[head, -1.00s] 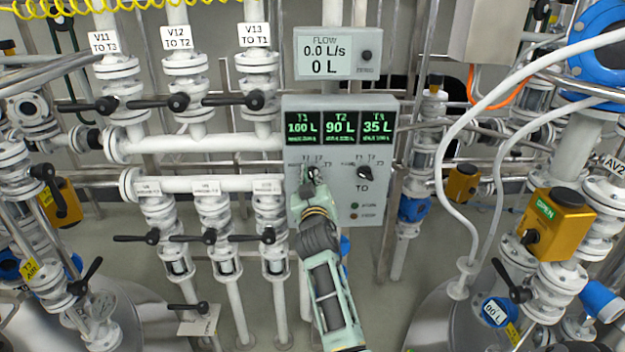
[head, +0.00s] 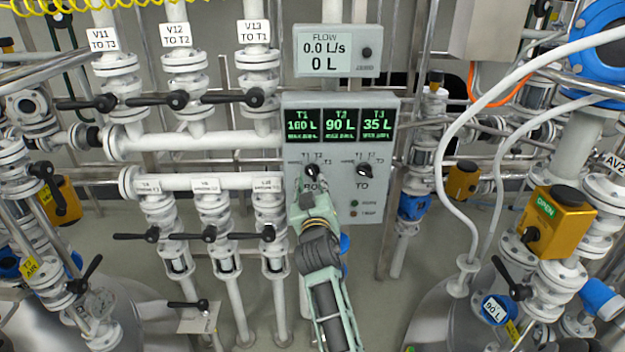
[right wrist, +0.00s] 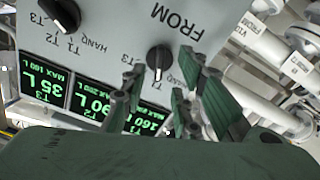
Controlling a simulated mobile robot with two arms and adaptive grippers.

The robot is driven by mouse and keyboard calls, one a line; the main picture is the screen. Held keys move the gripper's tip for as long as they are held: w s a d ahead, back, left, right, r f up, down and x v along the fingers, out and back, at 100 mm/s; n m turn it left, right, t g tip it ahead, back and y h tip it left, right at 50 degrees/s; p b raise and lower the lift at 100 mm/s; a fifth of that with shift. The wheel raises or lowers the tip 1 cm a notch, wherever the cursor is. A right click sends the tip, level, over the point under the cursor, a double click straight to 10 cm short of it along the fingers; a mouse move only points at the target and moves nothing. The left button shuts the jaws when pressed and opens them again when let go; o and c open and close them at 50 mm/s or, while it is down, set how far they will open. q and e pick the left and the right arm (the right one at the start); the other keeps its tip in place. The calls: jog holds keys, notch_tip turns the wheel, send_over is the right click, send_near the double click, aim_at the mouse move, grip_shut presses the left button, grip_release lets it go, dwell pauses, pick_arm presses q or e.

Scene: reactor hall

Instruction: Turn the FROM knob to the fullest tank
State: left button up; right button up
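The grey panel (head: 335,205) has a screen (head: 341,125) reading T1 160 L, T2 90 L and T3 35 L. The black FROM knob (head: 312,170) is at its lower left; it also shows in the right wrist view (right wrist: 159,58), upside down. Its white mark points towards the screen side; which label it meets is unclear, as my fingers hide part of the scale. The TO knob (head: 364,171) is to its right. My right gripper (head: 312,192) is just below the FROM knob, its fingers (right wrist: 163,78) apart and empty. My left gripper is not in view.
A flow meter (head: 337,50) reading 0.0 L/s and 0 L is above the panel. White pipes with black-handled valves (head: 177,100) crowd the left. A yellow actuator (head: 558,222) and white hoses (head: 440,150) are at the right. Open floor shows below the panel.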

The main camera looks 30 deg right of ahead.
jog(key=v, duration=0.3)
jog(key=shift+a, duration=0.1)
jog(key=shift+f, duration=0.1)
dwell(0.3)
